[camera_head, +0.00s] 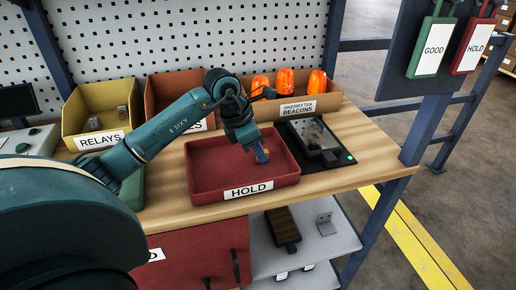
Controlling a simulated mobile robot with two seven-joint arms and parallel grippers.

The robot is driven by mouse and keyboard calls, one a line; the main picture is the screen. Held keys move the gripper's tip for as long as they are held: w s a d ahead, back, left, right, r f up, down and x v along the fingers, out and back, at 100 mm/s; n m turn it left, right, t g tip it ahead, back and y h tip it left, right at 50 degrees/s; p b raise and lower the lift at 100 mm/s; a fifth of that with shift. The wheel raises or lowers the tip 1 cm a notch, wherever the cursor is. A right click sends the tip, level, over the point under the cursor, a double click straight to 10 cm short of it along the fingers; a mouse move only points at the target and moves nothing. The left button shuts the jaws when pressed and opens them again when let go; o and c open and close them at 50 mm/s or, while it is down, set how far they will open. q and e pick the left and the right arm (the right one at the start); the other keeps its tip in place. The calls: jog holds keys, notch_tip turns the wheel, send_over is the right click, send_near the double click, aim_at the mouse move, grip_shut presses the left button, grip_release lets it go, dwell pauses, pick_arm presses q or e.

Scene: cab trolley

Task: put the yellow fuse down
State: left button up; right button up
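My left gripper (261,152) reaches in from the left and points down over the red HOLD tray (205,193). A small yellow-orange piece, which looks like the yellow fuse (263,156), shows between its fingertips, inside the outline of the tray. The gripper appears shut on it. The piece is small, and I cannot tell whether it touches the tray floor. The visible tray floor is otherwise empty. My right gripper is not in view.
A black tester-like device (318,143) lies right of the tray. Behind stand a yellow RELAYS bin (99,141), an orange-brown bin (160,90) partly behind my arm, and a beacons box (297,107) with orange beacons. A green tray (133,190) is mostly hidden by my arm.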

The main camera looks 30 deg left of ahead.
pick_arm(q)
jog(key=shift+o, duration=1.2)
jog(key=shift+r, duration=0.1)
jog(key=shift+a+r, duration=0.1)
jog(key=shift+r, duration=0.2)
jog(key=v, duration=1.1)
jog(key=shift+r, duration=0.25)
jog(key=shift+s, duration=0.1)
